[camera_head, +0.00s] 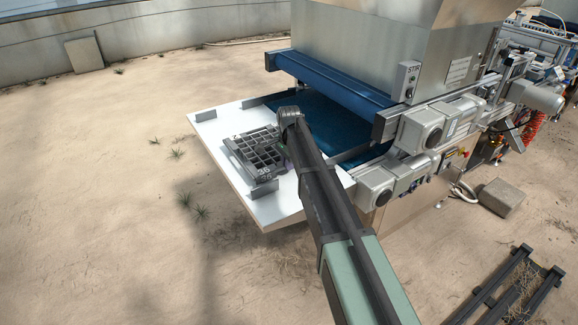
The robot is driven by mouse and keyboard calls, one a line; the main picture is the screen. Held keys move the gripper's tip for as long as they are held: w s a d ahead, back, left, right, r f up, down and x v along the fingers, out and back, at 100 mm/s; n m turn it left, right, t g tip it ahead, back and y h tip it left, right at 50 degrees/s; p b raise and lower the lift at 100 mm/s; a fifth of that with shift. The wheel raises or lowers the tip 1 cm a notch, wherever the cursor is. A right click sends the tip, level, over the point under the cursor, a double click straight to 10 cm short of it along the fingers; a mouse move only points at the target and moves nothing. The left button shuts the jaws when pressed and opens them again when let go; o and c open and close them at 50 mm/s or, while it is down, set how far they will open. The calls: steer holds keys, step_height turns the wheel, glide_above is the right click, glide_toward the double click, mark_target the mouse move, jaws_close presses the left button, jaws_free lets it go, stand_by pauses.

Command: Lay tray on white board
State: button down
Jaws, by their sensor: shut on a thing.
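The dark grey tray (262,163), with a grid of square cells, is over the middle of the white board (225,128). It looks roughly level; I cannot tell whether it rests on the board or hangs just above it. My gripper (283,143) is at the tray's right side, below the round wrist joint, and is shut on the tray. The fingertips are mostly hidden by my arm. Part of the board's right side is also hidden behind my arm.
Small grey brackets (206,116) stand at the board's edges, one at the front (292,187). Right of the board are the blue belt (318,118) and the steel seeder housing (365,50). Grey motors (378,186) sit right of my arm. Sandy ground lies open at left.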

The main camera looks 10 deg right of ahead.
steer(key=shift+f, duration=0.25)
steer(key=c, duration=1.3)
jaws_free()
steer(key=shift+r, duration=0.1)
steer(key=shift+o, duration=0.2)
step_height(320, 180, up, 13)
steer(key=p, duration=1.3)
steer(key=s+n, duration=1.4)
steer(key=s, duration=1.8)
steer(key=shift+s+f+b, duration=0.3)
steer(key=shift+b, duration=0.1)
